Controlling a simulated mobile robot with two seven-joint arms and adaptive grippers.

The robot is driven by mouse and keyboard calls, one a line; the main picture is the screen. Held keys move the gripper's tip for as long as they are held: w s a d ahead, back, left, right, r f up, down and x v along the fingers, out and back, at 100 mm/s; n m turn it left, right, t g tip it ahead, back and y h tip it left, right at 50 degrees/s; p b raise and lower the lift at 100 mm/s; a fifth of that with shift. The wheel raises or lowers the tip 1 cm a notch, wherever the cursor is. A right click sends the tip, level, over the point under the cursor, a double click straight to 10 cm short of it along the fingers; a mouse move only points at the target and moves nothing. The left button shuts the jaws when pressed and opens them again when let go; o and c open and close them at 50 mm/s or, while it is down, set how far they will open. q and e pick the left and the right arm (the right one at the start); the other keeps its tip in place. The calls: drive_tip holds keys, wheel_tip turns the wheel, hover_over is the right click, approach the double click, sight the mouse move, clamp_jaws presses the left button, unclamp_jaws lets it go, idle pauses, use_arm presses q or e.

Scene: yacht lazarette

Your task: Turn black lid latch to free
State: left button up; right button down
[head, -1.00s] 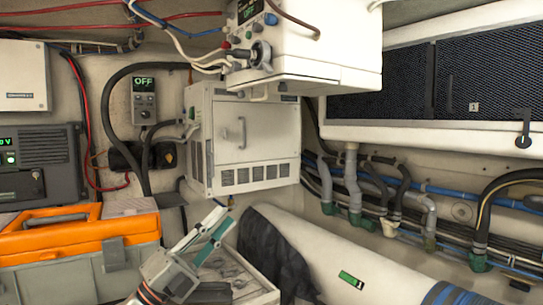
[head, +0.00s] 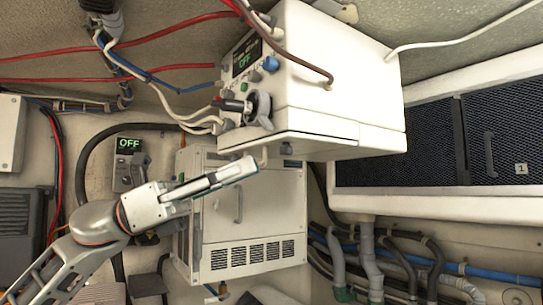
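A black turning handle (head: 262,111) with a round base sits on the left face of the upper white unit (head: 345,75), near its lower corner. It looks like the black lid latch, but no label for it is readable. My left gripper (head: 252,166) comes in from the lower left. Its tip is below the black handle, apart from it, and in front of the lower white cabinet (head: 262,215). The fingers show nearly edge-on, so I cannot tell whether they are open; nothing shows in them. My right gripper is not in view.
Red, blue and white cables run to the upper unit, close around the handle. A small grey box (head: 128,165) reading OFF is on the wall. Mesh panels (head: 420,145) are at the right, with pipes (head: 370,260) below them.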

sight(286, 149)
use_arm(q)
drive_tip(key=shift+p+x, duration=0.7)
drive_tip(key=shift+x, duration=2.1)
clamp_jaws()
